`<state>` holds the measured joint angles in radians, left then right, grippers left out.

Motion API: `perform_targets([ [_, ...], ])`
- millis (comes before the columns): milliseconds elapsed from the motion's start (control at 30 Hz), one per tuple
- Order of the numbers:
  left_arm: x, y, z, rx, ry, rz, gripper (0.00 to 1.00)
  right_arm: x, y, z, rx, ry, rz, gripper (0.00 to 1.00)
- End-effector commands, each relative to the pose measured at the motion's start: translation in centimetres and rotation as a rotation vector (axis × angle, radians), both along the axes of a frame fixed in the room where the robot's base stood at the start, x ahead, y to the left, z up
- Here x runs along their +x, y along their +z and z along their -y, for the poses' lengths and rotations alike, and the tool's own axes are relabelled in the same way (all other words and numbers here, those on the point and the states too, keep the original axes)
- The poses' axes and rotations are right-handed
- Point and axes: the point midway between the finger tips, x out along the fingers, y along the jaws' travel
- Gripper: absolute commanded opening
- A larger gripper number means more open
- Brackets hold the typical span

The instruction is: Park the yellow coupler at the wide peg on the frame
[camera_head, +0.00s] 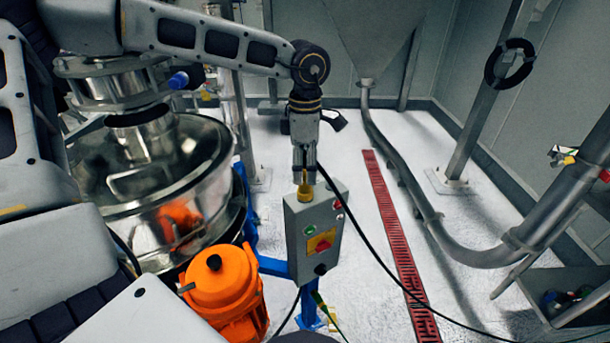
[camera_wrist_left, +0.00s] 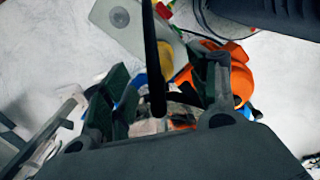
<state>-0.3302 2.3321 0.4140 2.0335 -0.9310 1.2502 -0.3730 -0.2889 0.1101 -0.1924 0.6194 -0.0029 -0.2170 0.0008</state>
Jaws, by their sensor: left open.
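The yellow coupler (camera_head: 304,191) shows at the top of the grey control box, directly below my left gripper (camera_head: 305,172). In the left wrist view a yellow part (camera_wrist_left: 165,59) shows beyond the gap between the fingers of my left gripper (camera_wrist_left: 165,85). The fingers are open and apart. A black cable (camera_wrist_left: 153,50) passes in front of the yellow part there. I cannot tell whether the fingers touch the coupler. The wide peg cannot be made out. My right gripper is not in view.
The grey control box (camera_head: 313,240) has buttons and a red-yellow switch. An orange motor (camera_head: 224,290) and the steel sifter (camera_head: 190,215) stand to its left. The black cable (camera_head: 372,246) runs down to the right. A red floor grate (camera_head: 395,235) crosses open white floor.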

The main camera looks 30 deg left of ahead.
Motion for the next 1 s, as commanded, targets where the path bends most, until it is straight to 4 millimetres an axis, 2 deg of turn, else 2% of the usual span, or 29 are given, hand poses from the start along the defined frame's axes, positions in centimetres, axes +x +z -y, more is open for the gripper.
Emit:
perform_targets([
  [233, 0.0, 1.5, 0.0, 0.000, 0.000, 0.000, 0.60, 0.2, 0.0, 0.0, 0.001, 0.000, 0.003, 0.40],
  [1000, 0.0, 1.9, 0.0, 0.000, 0.000, 0.000, 0.60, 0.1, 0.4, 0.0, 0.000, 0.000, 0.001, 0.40],
])
